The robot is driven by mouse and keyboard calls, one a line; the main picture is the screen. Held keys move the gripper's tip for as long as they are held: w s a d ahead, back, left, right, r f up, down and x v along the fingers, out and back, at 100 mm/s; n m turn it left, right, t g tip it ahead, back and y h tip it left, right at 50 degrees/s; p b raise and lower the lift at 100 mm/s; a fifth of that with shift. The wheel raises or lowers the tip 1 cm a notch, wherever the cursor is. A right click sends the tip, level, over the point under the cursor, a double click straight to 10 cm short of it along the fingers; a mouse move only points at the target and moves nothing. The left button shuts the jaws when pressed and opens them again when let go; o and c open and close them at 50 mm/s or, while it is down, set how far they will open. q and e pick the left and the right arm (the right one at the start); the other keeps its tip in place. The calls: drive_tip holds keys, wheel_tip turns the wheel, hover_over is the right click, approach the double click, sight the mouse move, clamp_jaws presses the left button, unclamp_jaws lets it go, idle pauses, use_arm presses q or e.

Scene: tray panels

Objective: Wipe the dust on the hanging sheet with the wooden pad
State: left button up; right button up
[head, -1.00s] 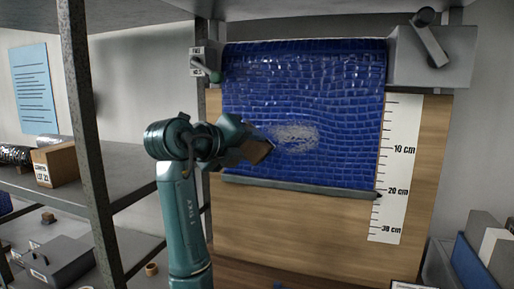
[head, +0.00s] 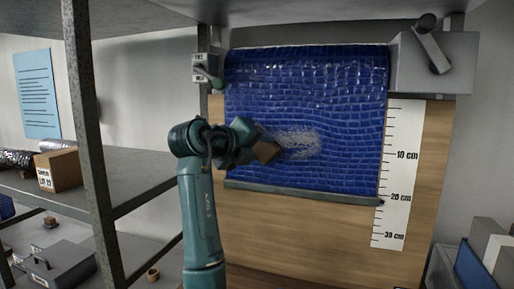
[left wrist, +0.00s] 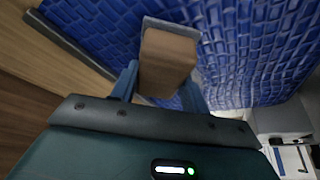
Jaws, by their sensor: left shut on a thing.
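The blue hanging sheet (head: 340,85), with a tile-like pattern, hangs in front of a wooden board and ends in a grey bar (head: 300,193). A pale grey dust patch (head: 298,143) lies near its middle. My left gripper (head: 256,148) is shut on the wooden pad (head: 267,151), just left of the dust. In the left wrist view the pad (left wrist: 168,62) sits between the fingers of the gripper (left wrist: 160,92), with a grey layer on its far face. I cannot tell whether the pad touches the sheet. My right gripper is not in view.
A ruler strip (head: 401,175) is on the board right of the sheet. A grey box with a lever (head: 435,62) is at the upper right, and a small switch (head: 206,70) at the upper left. A metal shelf post (head: 92,150) and a cardboard box (head: 58,169) stand left.

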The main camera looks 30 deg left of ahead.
sight(270, 145)
use_arm(q)
drive_tip(key=shift+w+a+p, duration=0.2)
drive_tip(key=shift+w+p, duration=0.25)
drive_tip(key=shift+w, duration=0.5)
drive_tip(key=shift+d, duration=0.1)
drive_tip(key=shift+w+d+p, duration=0.2)
drive_tip(key=shift+d+p, duration=0.1)
drive_tip(key=shift+d, duration=0.55)
drive_tip(key=shift+w+d+p, duration=0.15)
drive_tip(key=shift+d+p, duration=0.1)
drive_tip(key=shift+d, duration=0.55)
drive_tip(key=shift+w+d+r+p, duration=0.1)
drive_tip(key=shift+w+d+p, duration=0.15)
drive_tip(key=shift+d, duration=0.35)
drive_tip(key=shift+w+d+p, duration=0.15)
drive_tip(key=shift+d+p, duration=0.15)
drive_tip(key=shift+d, duration=0.3)
drive_tip(key=shift+w+d, duration=0.1)
drive_tip(key=shift+d, duration=0.3)
